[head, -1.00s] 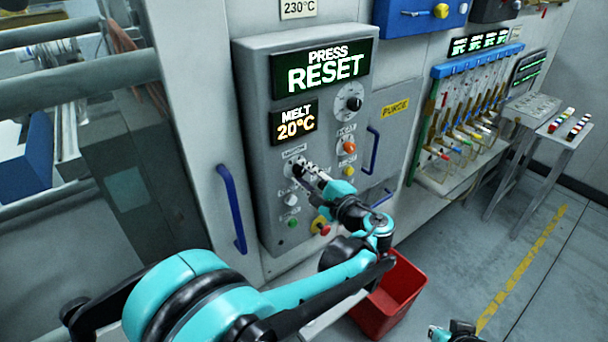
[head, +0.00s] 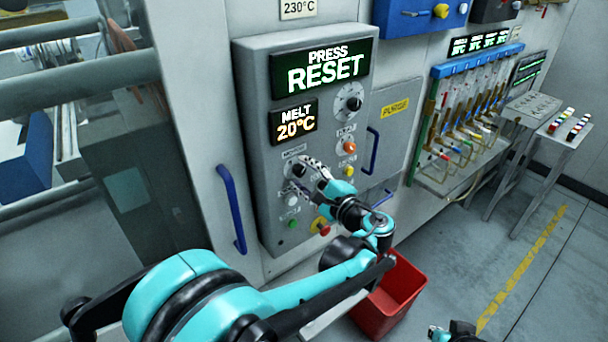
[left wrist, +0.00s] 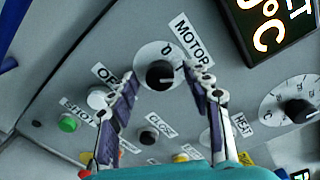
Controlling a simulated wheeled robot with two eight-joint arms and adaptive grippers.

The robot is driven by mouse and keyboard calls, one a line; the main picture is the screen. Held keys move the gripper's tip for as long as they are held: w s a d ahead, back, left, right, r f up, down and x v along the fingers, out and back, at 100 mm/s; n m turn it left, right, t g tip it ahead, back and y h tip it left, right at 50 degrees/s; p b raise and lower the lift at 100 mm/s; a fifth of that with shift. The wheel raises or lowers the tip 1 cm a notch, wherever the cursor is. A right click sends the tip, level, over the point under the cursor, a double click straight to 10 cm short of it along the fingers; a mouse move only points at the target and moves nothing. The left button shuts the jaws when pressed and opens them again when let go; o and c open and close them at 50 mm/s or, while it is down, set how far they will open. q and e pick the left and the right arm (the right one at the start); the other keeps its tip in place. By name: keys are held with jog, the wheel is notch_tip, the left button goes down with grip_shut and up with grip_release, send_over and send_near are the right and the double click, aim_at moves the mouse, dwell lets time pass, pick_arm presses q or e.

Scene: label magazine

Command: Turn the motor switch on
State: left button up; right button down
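The motor switch is a black round knob (left wrist: 160,74) on a white dial under a MOTOR label (left wrist: 192,40) in the left wrist view. In the head view the switch (head: 297,170) sits on the grey control panel (head: 255,130), partly covered by the gripper. My left gripper (left wrist: 162,88) is open in front of it, one fingertip on each side of the knob in the left wrist view. I cannot tell whether the fingers touch the knob. A part of my right arm (head: 455,332) shows at the bottom edge; its fingers are not clear.
Near the switch are a white button (left wrist: 98,98), a green button (left wrist: 69,123), a black CLOSE button (left wrist: 148,136) and the HEAT control. A red stop button (head: 320,226) is below the gripper. A blue handle (head: 231,208) stands left; a red bin (head: 385,305) is below.

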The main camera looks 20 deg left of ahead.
pick_arm(q)
jog(key=shift+s+d, duration=0.1)
jog(key=v, duration=1.1)
jog(key=shift+s+d, duration=0.25)
jog(key=shift+d, duration=0.1)
jog(key=shift+a+f, duration=0.1)
jog(key=s+a+f+n+g+h+b, duration=0.4)
jog(key=s+a+f+h, duration=0.3)
jog(key=a+f, duration=0.55)
jog(key=s+d+f+n+h+b, duration=0.3)
jog(key=s+f+n+h, duration=0.3)
jog(key=s+f+n, duration=0.2)
jog(key=s+f, duration=0.2)
jog(key=s, duration=0.1)
jog(key=shift+n+h, duration=0.3)
jog(key=shift+n, duration=0.1)
